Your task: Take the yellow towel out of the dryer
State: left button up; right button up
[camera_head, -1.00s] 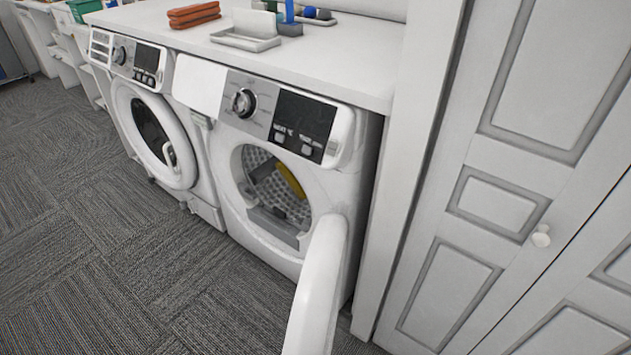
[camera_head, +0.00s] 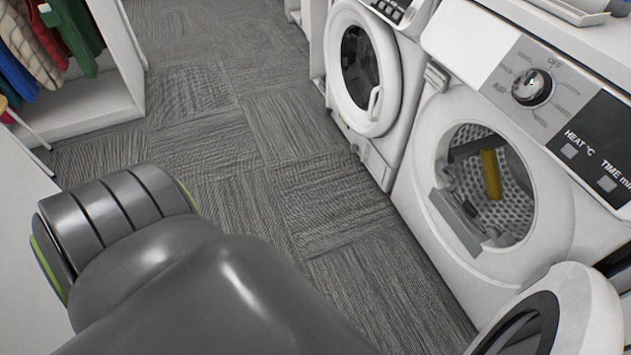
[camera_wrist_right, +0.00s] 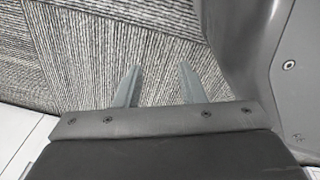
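The dryer (camera_head: 572,105) stands at the right of the head view with its round door (camera_head: 562,318) swung open toward me. The yellow towel (camera_head: 490,174) shows as a narrow yellow strip inside the perforated drum (camera_head: 512,195). In the right wrist view my right gripper (camera_wrist_right: 158,70) has its two fingers apart with bare carpet between them, and it holds nothing. A grey link of my arm fills the lower left of the head view. My left gripper is not in view.
A second front-loader (camera_head: 380,75) with a shut door stands left of the dryer. A white shelf unit with hanging clothes (camera_head: 45,40) is at the far left. Grey carpet (camera_head: 250,150) between them is clear.

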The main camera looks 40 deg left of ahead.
aim_at(488, 156)
jog(key=i+j+z, duration=0.15)
jog(key=j, duration=0.35)
jog(key=j+z, duration=0.15)
jog(key=j, duration=0.3)
jog(key=i+j, duration=0.15)
jog(key=j, duration=0.15)
jog(key=u, duration=0.05)
